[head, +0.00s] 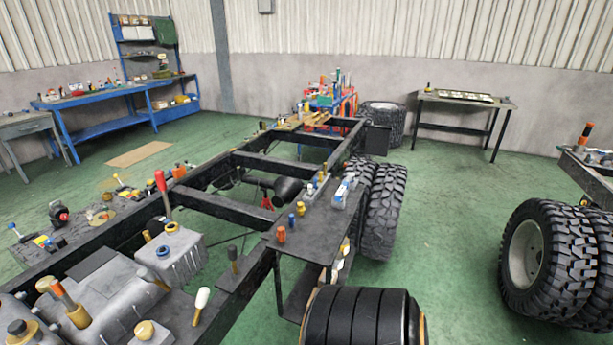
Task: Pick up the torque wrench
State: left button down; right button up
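I cannot pick out the torque wrench with certainty; the tools here are small and crowded. A red-topped upright rod (162,192) stands near the grey gearbox housing (172,255) on the black chassis frame (210,203). Small orange, blue and yellow pieces stand on a dark side shelf (318,222) right of the frame. More small tools, among them a yellow and blue one (45,242), lie on a dark surface at the left. Neither of my grippers shows in the head view.
A blue workbench (100,98) with a rack stands at the back left, a dark table (465,101) at the back right. Large tyres (385,210) flank the frame, with another wheel pair (545,255) at the right. Green floor (455,215) between them is clear.

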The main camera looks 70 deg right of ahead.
aim_at(351, 176)
jog(key=z, duration=2.6)
jog(key=u, duration=3.45)
jog(key=z, duration=3.45)
